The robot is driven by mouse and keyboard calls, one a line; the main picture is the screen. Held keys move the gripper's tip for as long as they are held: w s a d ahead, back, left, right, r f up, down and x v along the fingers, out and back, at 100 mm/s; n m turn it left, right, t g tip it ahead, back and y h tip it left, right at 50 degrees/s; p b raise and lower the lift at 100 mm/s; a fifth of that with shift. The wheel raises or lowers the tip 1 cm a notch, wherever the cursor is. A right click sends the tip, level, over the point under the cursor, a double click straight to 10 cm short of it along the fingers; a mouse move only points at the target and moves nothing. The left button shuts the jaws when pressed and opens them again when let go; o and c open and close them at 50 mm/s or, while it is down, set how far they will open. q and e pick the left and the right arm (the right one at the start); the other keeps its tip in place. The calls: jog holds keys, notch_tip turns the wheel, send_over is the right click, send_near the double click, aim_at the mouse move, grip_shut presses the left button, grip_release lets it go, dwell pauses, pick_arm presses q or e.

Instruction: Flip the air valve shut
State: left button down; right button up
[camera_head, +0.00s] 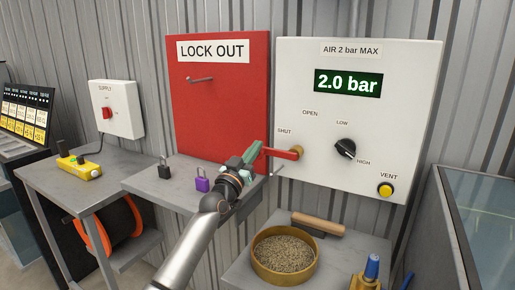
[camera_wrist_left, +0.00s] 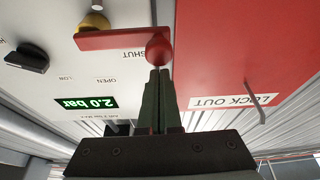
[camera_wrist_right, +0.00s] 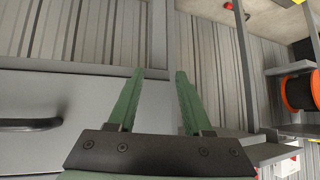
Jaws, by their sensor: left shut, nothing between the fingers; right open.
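The air valve's red lever (camera_head: 282,153) lies about level on the white panel (camera_head: 400,130), pointing left from its brass hub (camera_head: 298,153). It lies just below the SHUT label; OPEN is printed above. My left gripper (camera_head: 257,149) is shut with nothing between its fingers, at the lever's free end. In the left wrist view the red lever (camera_wrist_left: 115,39) ends in a red ball (camera_wrist_left: 159,52) right at the closed fingertips (camera_wrist_left: 158,72); I cannot tell whether they touch. My right gripper (camera_wrist_right: 158,75) is open and empty, away from the valve, before a grey drawer front.
The panel also has a 2.0 bar display (camera_head: 348,83), a black knob (camera_head: 345,150) and a yellow vent button (camera_head: 386,190). A red lock-out board (camera_head: 220,110) stands left. Below are a purple padlock (camera_head: 203,184), a black padlock (camera_head: 164,171) and a round pan of grain (camera_head: 285,278).

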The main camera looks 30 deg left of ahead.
pick_arm(q)
jog(key=s+p, duration=0.1)
jog(key=s, duration=0.8)
jog(key=shift+s+a+p, duration=0.2)
jog(key=shift+s+p, duration=0.1)
pick_arm(e)
jog(key=shift+s+d+r+h, duration=0.3)
jog(key=shift+s+d+r, duration=0.15)
jog(key=shift+s+d, duration=0.3)
pick_arm(q)
jog(key=shift+f, duration=0.15)
pick_arm(e)
jog(key=shift+w, duration=0.1)
